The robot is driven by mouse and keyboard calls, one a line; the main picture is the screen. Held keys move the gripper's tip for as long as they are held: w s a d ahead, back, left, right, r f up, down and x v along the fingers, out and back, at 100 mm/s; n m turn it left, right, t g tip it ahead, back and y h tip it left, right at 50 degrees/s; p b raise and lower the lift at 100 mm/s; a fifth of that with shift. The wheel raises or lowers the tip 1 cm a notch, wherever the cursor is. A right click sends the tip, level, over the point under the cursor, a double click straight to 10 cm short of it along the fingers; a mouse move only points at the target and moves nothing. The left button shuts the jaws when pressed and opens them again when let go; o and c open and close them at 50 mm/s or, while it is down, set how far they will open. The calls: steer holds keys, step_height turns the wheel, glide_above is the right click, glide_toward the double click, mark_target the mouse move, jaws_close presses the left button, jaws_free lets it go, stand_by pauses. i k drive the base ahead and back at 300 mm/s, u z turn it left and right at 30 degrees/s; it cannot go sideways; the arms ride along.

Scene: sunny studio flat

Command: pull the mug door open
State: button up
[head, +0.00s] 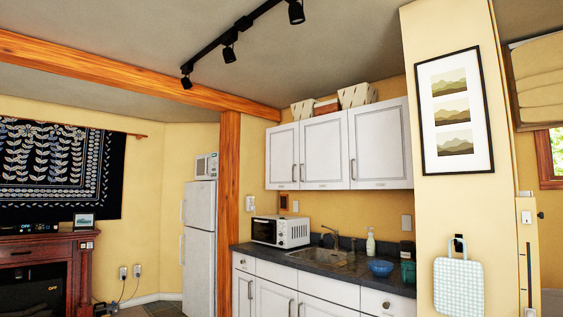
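White wall cupboards (325,150) hang above the counter in the head view, with three doors side by side. The left door (282,150), middle door (324,145) and right door (382,140) all look shut. Upright handles show near the lower edges of the doors. Small marks sit along the bottoms of the doors, too small to read, so I cannot tell which one is the mug door. No mug shows. My gripper is not in view.
Below is a dark counter (345,275) with a microwave (280,231), sink (322,257), soap bottle (370,243) and blue bowl (380,267). A wooden post (229,200) stands left; a wall with a framed picture (454,112) and hanging checked cloth (458,287) juts out right.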

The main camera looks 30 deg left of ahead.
mark_target(283, 142)
steer(key=u, duration=0.35)
steer(key=i, duration=0.6)
steer(key=u, duration=1.1)
steer(key=i, duration=1.45)
steer(key=u, duration=0.75)
steer(key=i, duration=3.75)
steer(key=z, duration=0.85)
steer(key=i, duration=0.85)
steer(key=z, duration=0.85)
